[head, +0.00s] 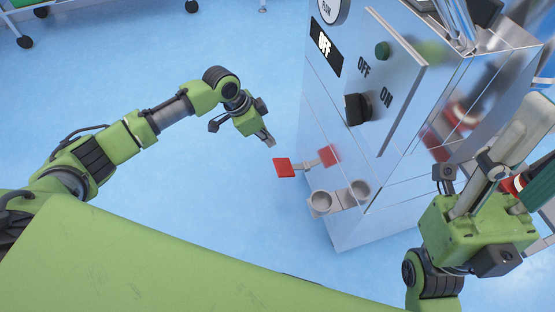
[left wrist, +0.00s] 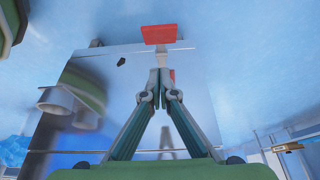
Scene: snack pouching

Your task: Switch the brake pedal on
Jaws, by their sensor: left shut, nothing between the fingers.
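The brake pedal is a red square plate (head: 284,167) on a short grey arm, low on the side of the metal machine (head: 345,215). A red patch on the shiny panel beside it looks like its reflection. The pedal also shows in the left wrist view (left wrist: 160,33), just beyond the fingertips. My left gripper (head: 268,142) is shut and empty, a little above the pedal in the head view and seemingly apart from it. Its closed fingers show in the left wrist view (left wrist: 160,84). My right gripper (head: 490,175) is at the lower right, its fingertips unclear.
Grey cups (head: 322,203) stick out near the pedal. A wheeled cart (head: 50,12) stands top left.

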